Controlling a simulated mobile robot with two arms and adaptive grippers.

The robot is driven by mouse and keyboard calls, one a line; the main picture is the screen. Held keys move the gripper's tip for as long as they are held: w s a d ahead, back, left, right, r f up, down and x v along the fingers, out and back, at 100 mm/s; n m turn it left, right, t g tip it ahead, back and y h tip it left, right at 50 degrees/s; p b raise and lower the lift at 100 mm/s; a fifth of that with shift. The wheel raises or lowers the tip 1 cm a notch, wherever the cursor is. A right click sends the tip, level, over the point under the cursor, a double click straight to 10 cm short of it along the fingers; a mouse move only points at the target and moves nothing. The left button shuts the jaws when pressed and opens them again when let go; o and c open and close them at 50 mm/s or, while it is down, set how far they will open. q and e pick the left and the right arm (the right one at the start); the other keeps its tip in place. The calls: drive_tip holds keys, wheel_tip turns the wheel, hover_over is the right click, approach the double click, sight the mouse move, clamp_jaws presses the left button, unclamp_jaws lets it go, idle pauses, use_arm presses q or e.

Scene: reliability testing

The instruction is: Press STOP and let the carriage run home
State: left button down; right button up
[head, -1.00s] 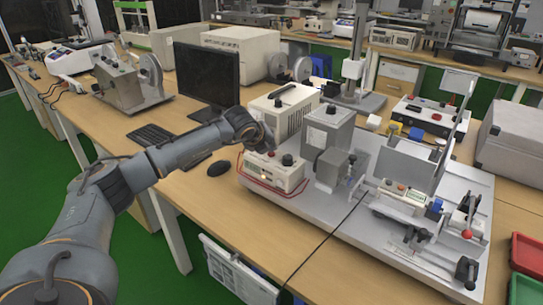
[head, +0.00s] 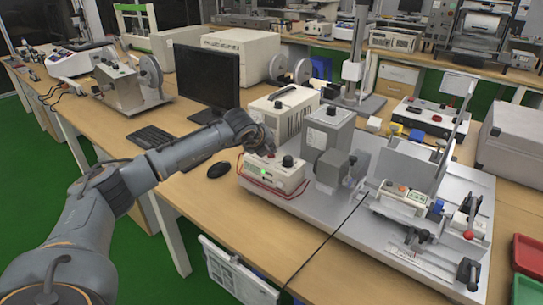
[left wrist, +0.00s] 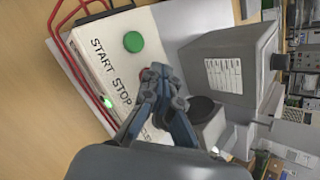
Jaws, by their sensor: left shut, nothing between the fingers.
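The white control box (head: 283,181) stands on the grey base plate, with a lit green lamp (head: 263,171) on its front. In the left wrist view its top (left wrist: 90,30) carries START and STOP lettering, a green button (left wrist: 133,42) and a red button (left wrist: 148,73). My left gripper (left wrist: 156,78) is shut and empty, its fingertips at the red button and covering most of it. I cannot tell whether it is pressed in. In the head view the left gripper (head: 268,150) is over the box. I cannot make out the carriage surely. My right gripper is not in view.
A grey block-shaped housing (head: 328,130) and a black knob (head: 287,161) stand close to the gripper. Red cables (head: 262,186) run along the box. A monitor (head: 207,77) and a mouse (head: 218,169) are to the left. Bare table lies in front.

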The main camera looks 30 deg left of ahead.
sight(270, 157)
use_arm(q)
drive_tip(key=shift+f, duration=0.15)
idle(0.4)
drive_tip(key=shift+r, duration=0.95)
drive_tip(key=shift+r+p, duration=1.15)
drive_tip(key=shift+r, duration=1.3)
